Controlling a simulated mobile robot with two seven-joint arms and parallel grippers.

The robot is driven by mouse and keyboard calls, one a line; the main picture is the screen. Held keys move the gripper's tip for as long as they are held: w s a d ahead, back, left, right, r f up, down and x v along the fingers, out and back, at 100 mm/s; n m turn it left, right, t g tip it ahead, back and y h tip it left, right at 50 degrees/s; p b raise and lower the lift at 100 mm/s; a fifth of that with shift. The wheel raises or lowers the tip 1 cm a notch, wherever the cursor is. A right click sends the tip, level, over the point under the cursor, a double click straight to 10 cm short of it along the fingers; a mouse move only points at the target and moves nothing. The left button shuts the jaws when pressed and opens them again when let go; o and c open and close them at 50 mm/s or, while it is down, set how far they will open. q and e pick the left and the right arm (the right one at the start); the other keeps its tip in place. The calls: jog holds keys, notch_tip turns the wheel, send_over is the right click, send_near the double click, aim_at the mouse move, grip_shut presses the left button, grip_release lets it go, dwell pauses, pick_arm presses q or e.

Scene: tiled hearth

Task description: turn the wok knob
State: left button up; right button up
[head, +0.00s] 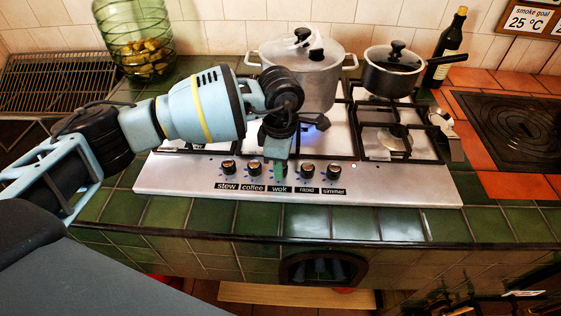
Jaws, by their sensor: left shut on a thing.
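The hob panel (400,192) has a front row of black knobs with labels under them. The wok knob (284,171) is in the middle, above the label "wok", mostly hidden by my gripper. My left gripper (278,168) reaches down to it from above and is shut on it. The coffee knob (254,168) and stew knob (228,167) are to its left. The rapid knob (307,171) and simmer knob (333,172) are to its right. The wok knob's angle cannot be seen. My right gripper is not in view.
A large lidded pot (318,85) stands behind my gripper, with a blue flame (309,126) near its base. A lidded saucepan (388,80) is at the back right, near a dark bottle (447,50). A green glass jar (144,40) stands at the back left.

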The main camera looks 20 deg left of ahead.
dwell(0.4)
pick_arm(q)
jog(key=o, duration=1)
jog(key=shift+r, duration=0.15)
notch_tip(320, 180, up, 8)
jog(key=shift+f, duration=0.2)
